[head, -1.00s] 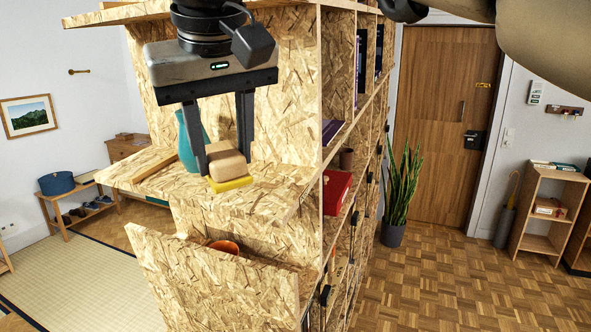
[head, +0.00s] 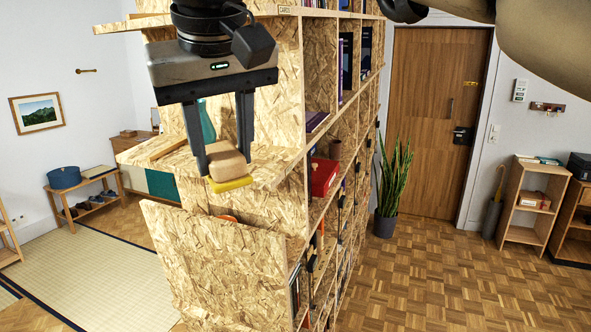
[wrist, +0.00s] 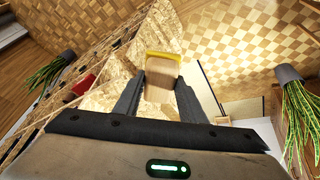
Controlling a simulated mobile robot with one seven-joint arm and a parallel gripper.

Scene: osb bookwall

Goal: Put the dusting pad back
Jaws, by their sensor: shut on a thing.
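The dusting pad (head: 228,166) has a tan block-shaped grip and a yellow underside. My gripper (head: 226,162) is shut on its tan block, with one finger on each side, and the yellow face points down. In the head view the pad appears in front of the end of the chipboard shelf wall; I cannot tell the exact gap to it. The pad also shows in the wrist view (wrist: 161,78), between the two fingers, with its yellow edge at the far end.
The chipboard bookwall (head: 215,255) fills the middle. A teal vase (head: 207,122) stands on its shelf behind my gripper, partly hidden. A red box (head: 323,176) sits in a side compartment. A potted plant (head: 392,180) stands right of it.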

